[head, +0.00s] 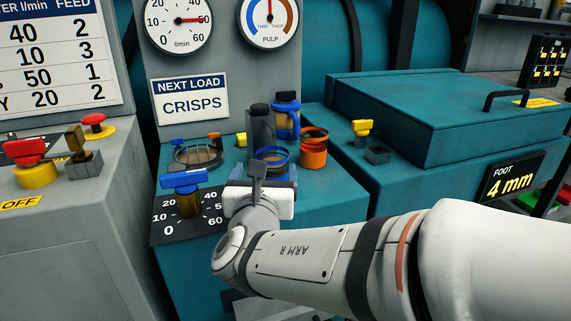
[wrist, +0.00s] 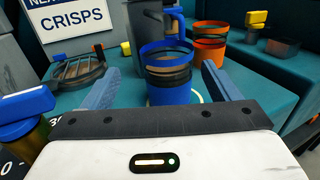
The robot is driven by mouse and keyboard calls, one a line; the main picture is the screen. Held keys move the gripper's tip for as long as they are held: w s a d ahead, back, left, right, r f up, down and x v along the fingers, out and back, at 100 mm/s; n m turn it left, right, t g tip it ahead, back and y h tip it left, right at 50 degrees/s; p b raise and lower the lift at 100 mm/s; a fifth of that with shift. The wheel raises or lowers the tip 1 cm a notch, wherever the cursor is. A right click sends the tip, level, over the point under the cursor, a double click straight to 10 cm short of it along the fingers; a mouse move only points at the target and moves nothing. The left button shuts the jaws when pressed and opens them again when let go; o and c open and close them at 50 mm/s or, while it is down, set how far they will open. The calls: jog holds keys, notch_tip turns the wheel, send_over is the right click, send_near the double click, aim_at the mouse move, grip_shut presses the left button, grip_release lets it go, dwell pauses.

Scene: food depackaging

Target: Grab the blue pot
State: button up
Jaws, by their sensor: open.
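The blue pot (wrist: 168,92) stands upright on the teal counter, with a blue rim and a dark band. In the head view only its upper part (head: 272,155) shows; my gripper hides the rest. My gripper (wrist: 160,72) is open, with one blue finger to the left of the pot and one to the right. Gaps show between the fingers and the pot's sides, and nothing is held. In the head view my gripper (head: 262,180) is at the near side of the pot. How far the pot sits between the fingers is unclear.
An orange pot (head: 313,152) stands close behind right. A dark grey canister (head: 262,128) and a blue-handled jug (head: 287,120) stand behind. A round grated fitting (head: 198,154) is left; a blue-handled valve (head: 184,180) is near left. A large teal lid (head: 420,118) lies right.

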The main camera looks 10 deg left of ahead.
aim_at(274, 156)
jog(key=w, duration=0.2)
jog(key=w+b, duration=0.1)
jog(key=w, duration=0.2)
jog(key=w+f+b, duration=0.1)
jog(key=w, duration=0.1)
jog(key=shift+w+a, duration=0.15)
jog(key=shift+w, duration=0.15)
jog(key=shift+w+r, duration=0.1)
jog(key=shift+w, duration=0.1)
jog(key=c, duration=1.1)
